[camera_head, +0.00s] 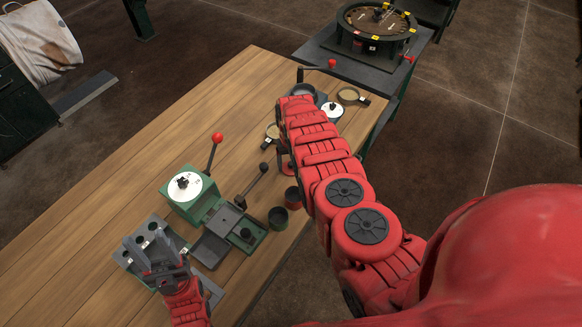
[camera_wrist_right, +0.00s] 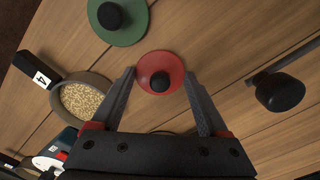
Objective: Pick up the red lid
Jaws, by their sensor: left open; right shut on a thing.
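The red lid (camera_wrist_right: 153,66), a round disc with a black knob, is in the right wrist view, just above the wooden table or on it; I cannot tell which. My right gripper (camera_wrist_right: 160,76) is shut on it, with one fingertip at each side of its rim. My left gripper (camera_head: 148,245) is open and empty in the head view, above a grey plate with dark round holes or knobs at the table's near left.
A green lid (camera_wrist_right: 118,38) and a grain-filled sieve (camera_wrist_right: 85,103) labelled 4 lie near the red lid. A black lever knob (camera_wrist_right: 280,92) is to the right. The green machine (camera_head: 190,205) has a red-knobbed lever. The table's left side (camera_head: 120,160) is clear.

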